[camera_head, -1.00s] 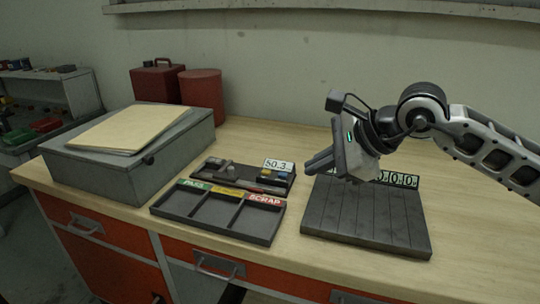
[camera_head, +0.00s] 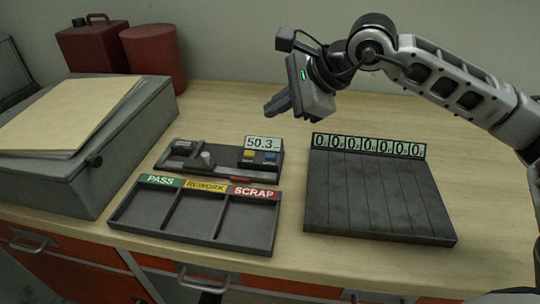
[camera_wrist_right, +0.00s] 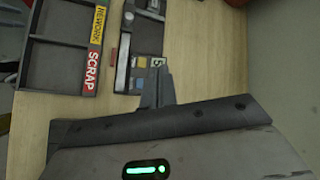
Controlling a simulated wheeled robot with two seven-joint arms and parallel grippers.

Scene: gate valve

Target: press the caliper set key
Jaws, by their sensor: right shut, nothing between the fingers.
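The caliper (camera_head: 185,158) lies on the bench in a dark holder, with a display (camera_head: 263,142) reading 50.3. Below the display are a yellow key (camera_head: 249,155) and a blue key (camera_head: 270,157); I cannot read which is the set key. My right gripper (camera_head: 275,106) is shut and empty, above and behind the display, apart from it. In the right wrist view its fingers (camera_wrist_right: 156,86) reach toward the display end of the caliper (camera_wrist_right: 148,35) and partly cover the display. My left gripper is not in view.
A tray (camera_head: 190,232) marked PASS, REWORK and SCRAP stands in front of the caliper, empty. A grooved dark plate (camera_head: 375,195) with a row of zero displays (camera_head: 368,145) is to the right. A grey box (camera_head: 120,140) with a folder is left. Red containers (camera_head: 152,60) stand behind.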

